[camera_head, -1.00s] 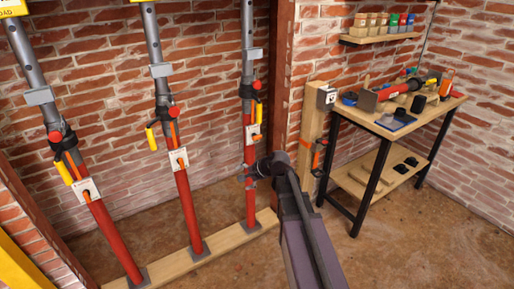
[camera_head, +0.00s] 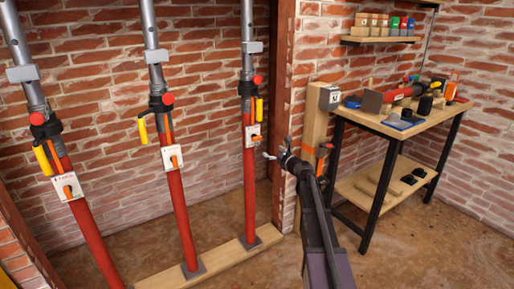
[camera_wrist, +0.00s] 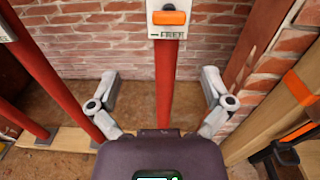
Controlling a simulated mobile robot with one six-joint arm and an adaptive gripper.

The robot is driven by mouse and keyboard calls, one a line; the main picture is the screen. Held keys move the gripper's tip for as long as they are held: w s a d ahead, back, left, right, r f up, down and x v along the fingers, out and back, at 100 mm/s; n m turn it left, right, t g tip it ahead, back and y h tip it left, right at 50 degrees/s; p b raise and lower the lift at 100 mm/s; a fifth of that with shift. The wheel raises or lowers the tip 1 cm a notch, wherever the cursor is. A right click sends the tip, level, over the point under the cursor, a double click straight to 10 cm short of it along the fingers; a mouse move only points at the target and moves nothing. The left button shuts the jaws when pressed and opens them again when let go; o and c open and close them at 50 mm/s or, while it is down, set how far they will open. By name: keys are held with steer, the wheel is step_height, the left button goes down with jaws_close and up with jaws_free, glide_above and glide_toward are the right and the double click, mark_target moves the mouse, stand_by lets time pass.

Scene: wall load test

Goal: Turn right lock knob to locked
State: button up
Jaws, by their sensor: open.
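The right lock knob (camera_head: 254,138) is an orange bar on a white plate on the right red post (camera_head: 250,185). In the wrist view the knob (camera_wrist: 168,17) lies horizontally near the top edge, above the letters "FREE" on its plate (camera_wrist: 168,32). The plate's upper part is out of that view. My gripper (camera_head: 268,156) is right of the post and a little below the knob in the head view. In the wrist view my gripper (camera_wrist: 160,86) has its two grey fingers wide apart, one on each side of the post. It is empty, and I see no contact with the knob.
Two similar red posts (camera_head: 184,220) (camera_head: 92,240) stand to the left on a wooden sill (camera_head: 220,259). A dark red column (camera_head: 282,110) and a wooden post (camera_head: 316,125) stand close on the right. A workbench (camera_head: 400,128) with tools is farther right.

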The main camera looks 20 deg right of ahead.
mark_target(258, 139)
steer(key=shift+w+d+f+m, duration=0.1)
steer(key=shift+w+d+m, duration=0.15)
steer(key=shift+d+m, duration=0.25)
steer(key=shift+w, duration=0.1)
steer(key=x, duration=1.3)
steer(key=shift+w, duration=0.3)
steer(key=c, duration=1)
